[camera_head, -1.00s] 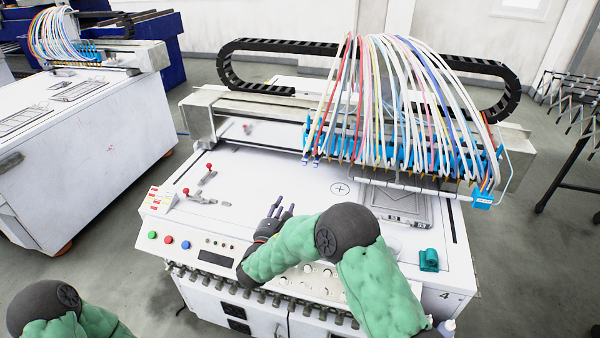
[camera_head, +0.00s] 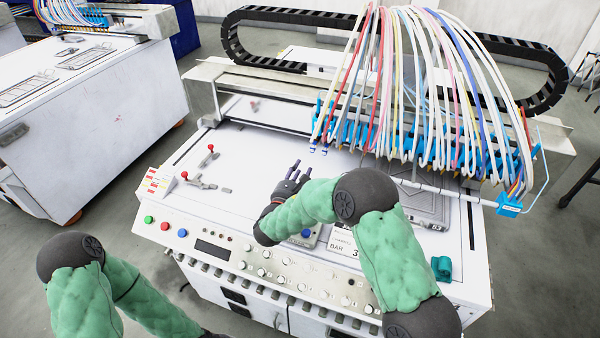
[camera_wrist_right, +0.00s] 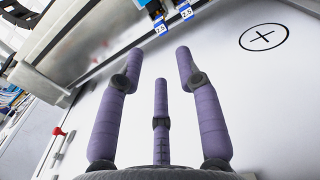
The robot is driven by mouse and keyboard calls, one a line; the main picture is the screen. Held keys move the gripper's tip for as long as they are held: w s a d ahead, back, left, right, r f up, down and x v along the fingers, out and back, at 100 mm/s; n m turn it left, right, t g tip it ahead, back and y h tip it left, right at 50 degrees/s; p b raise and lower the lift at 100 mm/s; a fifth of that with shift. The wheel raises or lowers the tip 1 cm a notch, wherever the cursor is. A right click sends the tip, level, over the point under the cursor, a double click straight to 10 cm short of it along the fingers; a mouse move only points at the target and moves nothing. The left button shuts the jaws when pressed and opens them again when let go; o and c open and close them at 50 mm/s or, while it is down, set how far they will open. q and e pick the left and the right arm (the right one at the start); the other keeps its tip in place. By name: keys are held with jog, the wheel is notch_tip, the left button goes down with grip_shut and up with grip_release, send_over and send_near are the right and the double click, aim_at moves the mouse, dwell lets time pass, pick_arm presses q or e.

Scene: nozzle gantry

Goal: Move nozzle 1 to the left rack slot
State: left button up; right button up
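A row of blue nozzles (camera_head: 400,147) hangs from the gantry beam under a bundle of coloured hoses. Two nozzles with white labels reading 2.5 hang at the row's left end (camera_head: 319,147); their lower parts show at the top of the right wrist view (camera_wrist_right: 172,18). I cannot tell which nozzle is number 1, nor make out the left rack slot. My right gripper (camera_head: 297,173) is open and empty, over the white table in front of those two nozzles. In the wrist view its three purple fingers (camera_wrist_right: 160,64) are spread, apart from the nozzles. My left gripper is outside the frame.
The white table (camera_head: 240,165) is mostly clear on the left, with red-knobbed clamps (camera_head: 205,160) there. A grey plate (camera_head: 425,207) lies under the row's right part. A teal block (camera_head: 441,268) sits at the front right. A control panel (camera_head: 215,246) runs along the front.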

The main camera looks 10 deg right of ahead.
aim_at(312, 149)
jog(key=shift+b+x, duration=0.85)
jog(key=shift+x, duration=3.7)
grip_shut()
jog(key=shift+r, duration=0.2)
jog(key=shift+s, duration=0.1)
jog(key=v, duration=0.6)
jog(key=shift+s+a, duration=0.1)
jog(key=shift+s, duration=0.05)
